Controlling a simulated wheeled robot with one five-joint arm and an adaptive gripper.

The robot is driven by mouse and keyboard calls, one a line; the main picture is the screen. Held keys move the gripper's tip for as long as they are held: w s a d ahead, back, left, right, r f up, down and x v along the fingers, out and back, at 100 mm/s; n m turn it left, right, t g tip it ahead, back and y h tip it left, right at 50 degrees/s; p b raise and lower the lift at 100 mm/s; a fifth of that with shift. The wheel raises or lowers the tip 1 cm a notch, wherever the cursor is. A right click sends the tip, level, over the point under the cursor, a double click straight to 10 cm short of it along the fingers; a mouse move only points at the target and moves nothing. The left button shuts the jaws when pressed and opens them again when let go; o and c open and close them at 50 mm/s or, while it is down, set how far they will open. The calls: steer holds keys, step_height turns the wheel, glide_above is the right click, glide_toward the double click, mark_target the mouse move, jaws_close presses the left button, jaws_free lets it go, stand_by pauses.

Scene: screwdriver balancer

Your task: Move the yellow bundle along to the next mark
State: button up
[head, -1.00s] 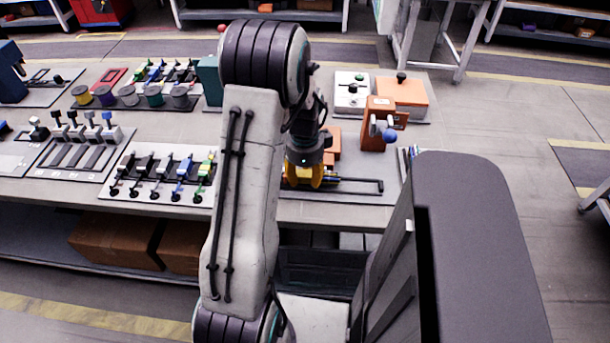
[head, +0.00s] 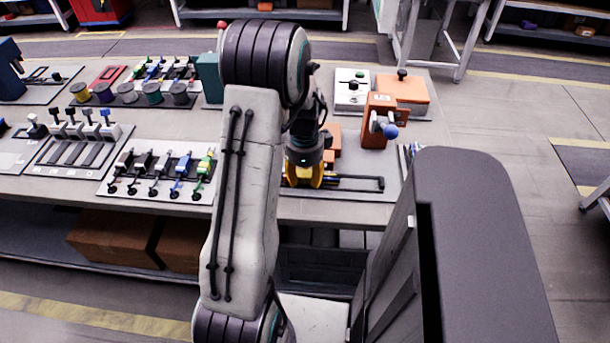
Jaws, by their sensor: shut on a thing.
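My gripper (head: 304,183) points down over the front middle of the bench, with its yellow-orange fingers close together. It is shut on the yellow bundle, which is mostly hidden by the fingers; its own outline cannot be told from them. The gripper is low over a dark flat plate (head: 365,194) that carries a thin black rail (head: 355,178) running to the right, ending in a small upturned end. A bit of blue shows just right of the fingers. The marks along the rail are too small to make out.
An orange block with a blue ball knob (head: 391,131) stands behind and right of the rail. Left of my arm is a board of coloured clamps (head: 160,173); spools (head: 130,94) stand farther back. My arm hides part of the bench. The rail's right part is clear.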

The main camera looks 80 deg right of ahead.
steer(key=o, duration=1.2)
step_height(320, 180, up, 12)
steer(key=shift+a, duration=0.15)
steer(key=shift+c, duration=0.3)
